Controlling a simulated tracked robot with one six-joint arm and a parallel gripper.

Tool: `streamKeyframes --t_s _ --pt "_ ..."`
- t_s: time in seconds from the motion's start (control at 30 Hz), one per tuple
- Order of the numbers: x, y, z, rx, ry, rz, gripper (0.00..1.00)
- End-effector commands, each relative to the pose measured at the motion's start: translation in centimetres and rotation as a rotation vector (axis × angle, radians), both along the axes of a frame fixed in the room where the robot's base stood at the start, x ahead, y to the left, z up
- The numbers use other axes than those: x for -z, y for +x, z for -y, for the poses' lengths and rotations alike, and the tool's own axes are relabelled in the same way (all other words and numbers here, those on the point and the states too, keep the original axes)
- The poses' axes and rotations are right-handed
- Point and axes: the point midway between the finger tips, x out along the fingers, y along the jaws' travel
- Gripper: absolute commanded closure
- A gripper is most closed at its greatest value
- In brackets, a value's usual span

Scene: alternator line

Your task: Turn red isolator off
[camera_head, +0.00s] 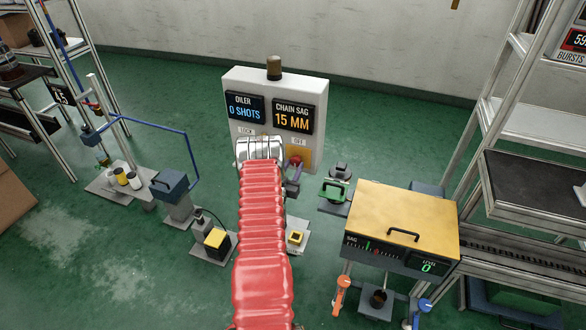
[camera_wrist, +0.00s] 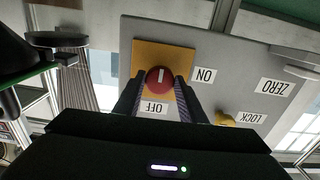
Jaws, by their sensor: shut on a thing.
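The red isolator knob (camera_wrist: 160,76) sits on a yellow-orange plate (camera_wrist: 141,56) on the grey panel, which appears upside down in the wrist view. My gripper (camera_wrist: 159,84) is shut on the knob, with one finger on each side. A white mark on the knob runs upright in that view, in line with the OFF label (camera_wrist: 155,107). The ON label (camera_wrist: 204,75) is to the right of the knob. In the head view the knob (camera_head: 296,160) shows low on the right of the white cabinet (camera_head: 275,79), below its OFF label (camera_head: 298,141). My red-sleeved arm hides part of the cabinet.
A yellow knob (camera_wrist: 224,119) sits beside the LOCK label (camera_wrist: 251,117). The cabinet displays read 0 SHOTS and 15 MM. A green-handled device (camera_head: 334,193) and a yellow-topped box (camera_head: 403,220) stand to the right. Small fixtures stand to the left.

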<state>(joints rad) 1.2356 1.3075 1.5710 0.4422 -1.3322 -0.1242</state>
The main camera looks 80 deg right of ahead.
Motion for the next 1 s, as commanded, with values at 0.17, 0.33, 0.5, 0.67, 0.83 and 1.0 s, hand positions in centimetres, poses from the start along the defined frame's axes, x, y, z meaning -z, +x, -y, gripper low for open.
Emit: streamKeyframes --t_s 0.17,0.33,0.5,0.67,0.83,1.0 --pt "-0.06 0.04 0.23 -0.002 0.004 -0.044 0.85" --pt "-0.1 0.03 0.27 -0.002 0.012 -0.126 0.85" --pt "-0.15 0.01 0.29 -0.002 0.023 -0.252 0.85" --pt "-0.2 0.0 0.31 -0.003 0.035 -0.395 0.85" --pt "-0.26 0.0 0.32 -0.003 0.049 -0.557 0.85" --pt "-0.31 0.02 0.33 -0.003 0.063 -0.717 0.85"
